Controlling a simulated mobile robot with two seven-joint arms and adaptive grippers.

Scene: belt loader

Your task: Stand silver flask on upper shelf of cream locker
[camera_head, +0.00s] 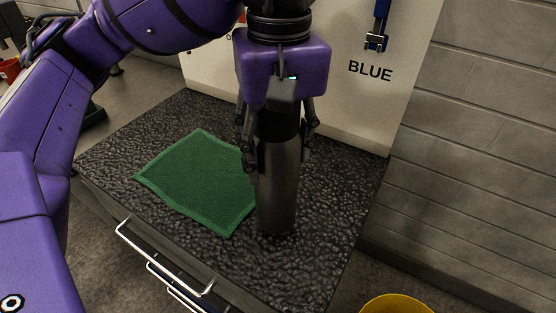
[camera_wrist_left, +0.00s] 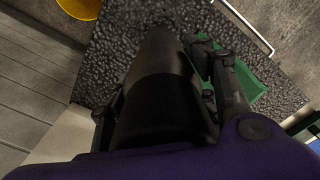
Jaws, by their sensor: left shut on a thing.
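The silver flask (camera_head: 277,188) is upright, with a dark upper part, over the dark stone-textured worktop. My left gripper (camera_head: 278,150) comes down from above and is shut on the flask near its top. In the left wrist view the flask (camera_wrist_left: 161,55) runs away from the camera between the fingers of the gripper (camera_wrist_left: 160,100). The flask's base is at or just above the worktop; I cannot tell if it touches. My right gripper is not in view. I see no cream locker that I can make out for certain.
A green mat (camera_head: 195,178) lies on the worktop (camera_head: 330,235), left of the flask. A cream panel marked BLUE (camera_head: 405,90) stands behind, with a blue tool (camera_head: 379,25) hanging on it. A yellow bucket (camera_head: 397,305) is at the lower right. Drawer handles (camera_head: 165,258) face front.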

